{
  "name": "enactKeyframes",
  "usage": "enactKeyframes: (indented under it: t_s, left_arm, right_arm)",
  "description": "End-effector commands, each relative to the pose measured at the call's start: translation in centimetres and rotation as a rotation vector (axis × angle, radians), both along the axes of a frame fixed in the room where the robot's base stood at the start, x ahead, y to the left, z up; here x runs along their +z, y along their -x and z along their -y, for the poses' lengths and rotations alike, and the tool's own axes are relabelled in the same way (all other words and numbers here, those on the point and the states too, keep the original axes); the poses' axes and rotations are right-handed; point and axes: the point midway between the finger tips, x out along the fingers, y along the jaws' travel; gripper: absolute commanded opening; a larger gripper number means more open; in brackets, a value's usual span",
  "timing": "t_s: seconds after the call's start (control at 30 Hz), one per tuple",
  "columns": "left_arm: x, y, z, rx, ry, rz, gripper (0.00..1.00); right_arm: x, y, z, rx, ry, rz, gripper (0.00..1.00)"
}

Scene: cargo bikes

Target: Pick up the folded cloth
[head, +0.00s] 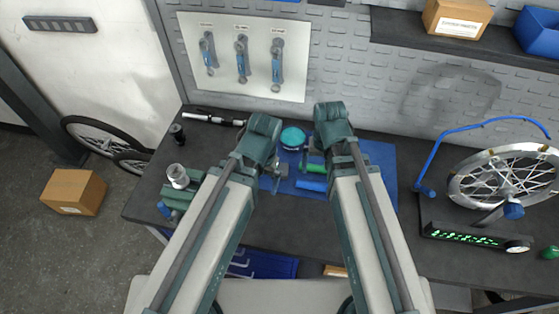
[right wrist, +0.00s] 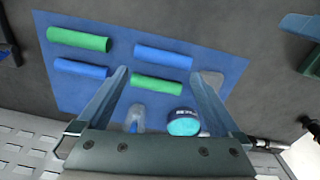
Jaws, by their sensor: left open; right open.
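A small flat grey piece (right wrist: 212,80), possibly the folded cloth, lies at the right edge of the blue mat (right wrist: 75,28) in the right wrist view. I cannot make out its folds. In the head view I cannot tell it apart beside my left gripper (head: 270,170), which is open over the left part of the mat (head: 380,155). My right gripper (head: 312,161) is open and empty above the mat. It also shows in the right wrist view (right wrist: 158,76), its fingers on either side of a green roll (right wrist: 157,85), with the grey piece outside them.
Several green and blue rolls lie on the mat, with a turquoise round tin (head: 292,137) and a grey-blue object (right wrist: 135,118).

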Motion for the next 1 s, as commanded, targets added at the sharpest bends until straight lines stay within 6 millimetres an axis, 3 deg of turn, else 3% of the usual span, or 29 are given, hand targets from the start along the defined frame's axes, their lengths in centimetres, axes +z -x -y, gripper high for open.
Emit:
enactKeyframes:
  t_s: [0.3, 0.57, 1.0]
  left_arm:
    - [0.8, 0.0, 0.0, 0.000, 0.000, 0.000, 1.00]
    - [1.1, 0.0, 0.0, 0.000, 0.000, 0.000, 1.00]
    - [1.2, 0.0, 0.0, 0.000, 0.000, 0.000, 1.00]
  right_arm:
    - [0.8, -2.5, 0.2, -0.272, -0.028, 0.017, 1.00]
    - [1.1, -4.5, -1.3, -0.545, -0.045, 0.018, 1.00]
    - [1.2, -8.2, -8.9, -1.274, -0.049, 0.002, 1.00]
